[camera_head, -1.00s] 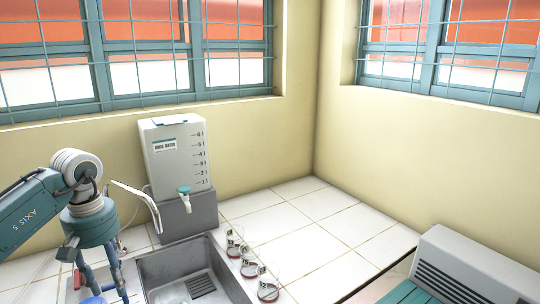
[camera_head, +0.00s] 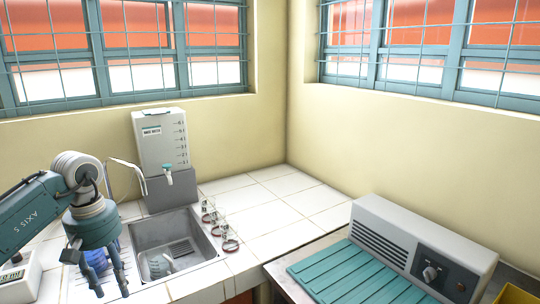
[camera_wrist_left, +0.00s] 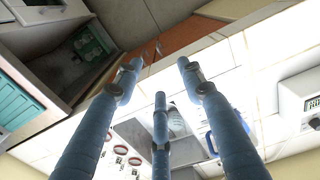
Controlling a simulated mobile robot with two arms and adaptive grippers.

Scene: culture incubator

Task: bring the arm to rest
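My left gripper (camera_head: 110,284) hangs at the lower left in the head view, over the counter just left of the sink. Its fingers point down, and nothing shows between them. In the left wrist view its blue fingers (camera_wrist_left: 158,78) stand apart and empty, with the sink and counter beyond. The left arm is bent and comes in from the left edge. My right gripper is not in view.
A grey sink (camera_head: 146,231) has glassware in it. A water tank (camera_head: 160,142) stands behind it, and several red-ringed glass vessels (camera_head: 218,231) stand to its right. A white-grey device (camera_head: 385,232) with a teal ribbed panel (camera_head: 335,272) stands at right. A yellow bin (camera_head: 513,295) is beyond.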

